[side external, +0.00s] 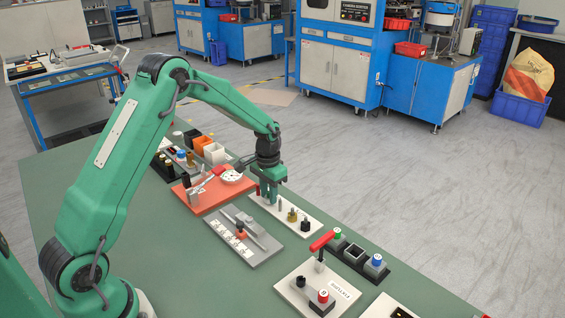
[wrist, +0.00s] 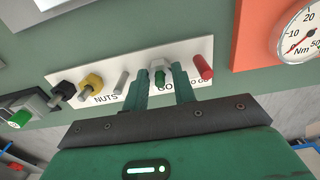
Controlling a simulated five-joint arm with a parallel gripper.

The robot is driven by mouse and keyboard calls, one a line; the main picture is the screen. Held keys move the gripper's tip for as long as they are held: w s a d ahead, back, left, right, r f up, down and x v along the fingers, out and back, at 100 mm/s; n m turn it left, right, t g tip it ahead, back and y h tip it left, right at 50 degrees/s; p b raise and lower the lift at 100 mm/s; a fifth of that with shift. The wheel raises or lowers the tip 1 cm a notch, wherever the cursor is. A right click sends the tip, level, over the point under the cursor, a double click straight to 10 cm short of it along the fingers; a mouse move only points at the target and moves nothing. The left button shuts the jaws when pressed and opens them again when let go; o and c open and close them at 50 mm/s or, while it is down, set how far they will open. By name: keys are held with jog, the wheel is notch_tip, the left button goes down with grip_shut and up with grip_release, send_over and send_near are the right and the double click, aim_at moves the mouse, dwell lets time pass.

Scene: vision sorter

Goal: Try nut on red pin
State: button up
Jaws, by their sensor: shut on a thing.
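My gripper (wrist: 161,88) is shut on a pale silver hex nut (wrist: 157,64), low over the white board in the wrist view. A green pin end (wrist: 160,78) shows at this nut between the fingers; the nut looks to be around it, but its depth is hard to tell. The red pin (wrist: 202,67) stands bare to the right of the fingers, apart from them. In the side external view my gripper (side external: 268,198) is at the far end of the white board (side external: 314,229), and the fingers hide the nut there.
On the same board are a bare grey pin (wrist: 121,81), a brass nut (wrist: 91,82) and a black nut (wrist: 64,89) on pins. An orange-red board with a round dial (side external: 232,176) lies beyond. A grey fixture board (side external: 262,257) lies in front.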

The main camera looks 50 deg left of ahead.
jog(key=shift+r, duration=1)
jog(key=shift+r, duration=0.2)
jog(key=shift+r, duration=1)
jog(key=a+r, duration=0.5)
jog(key=shift+r, duration=0.1)
jog(key=shift+f, duration=0.2)
jog(key=shift+f, duration=2.5)
